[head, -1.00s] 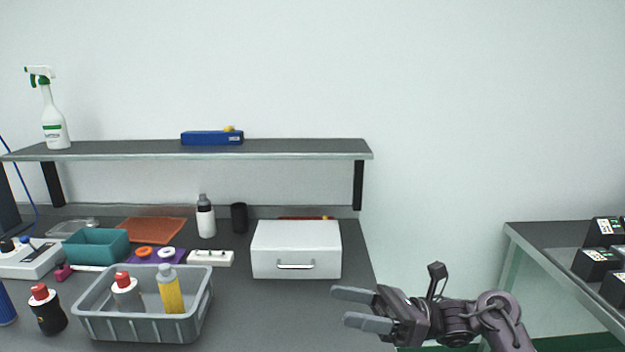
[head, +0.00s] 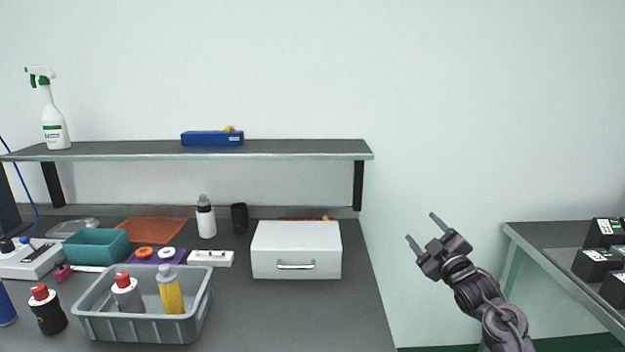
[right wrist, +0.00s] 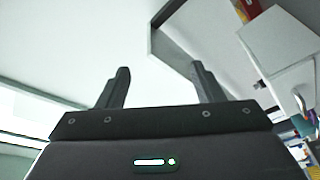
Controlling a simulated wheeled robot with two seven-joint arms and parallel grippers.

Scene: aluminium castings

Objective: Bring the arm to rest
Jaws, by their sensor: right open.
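My right gripper (head: 424,232) is open and empty in the head view. It is raised in free air to the right of the workbench (head: 330,318), in front of the bare wall, with its fingers pointing up and to the left. In the right wrist view its two fingers (right wrist: 158,88) stand wide apart with nothing between them. My left gripper is not in view.
A grey crate (head: 135,328) with bottles, a white drawer box (head: 296,240) and a teal bin (head: 96,246) stand on the bench. A shelf (head: 280,150) spans above. Another table (head: 560,265) with black devices (head: 596,264) is at right. Between the tables is free space.

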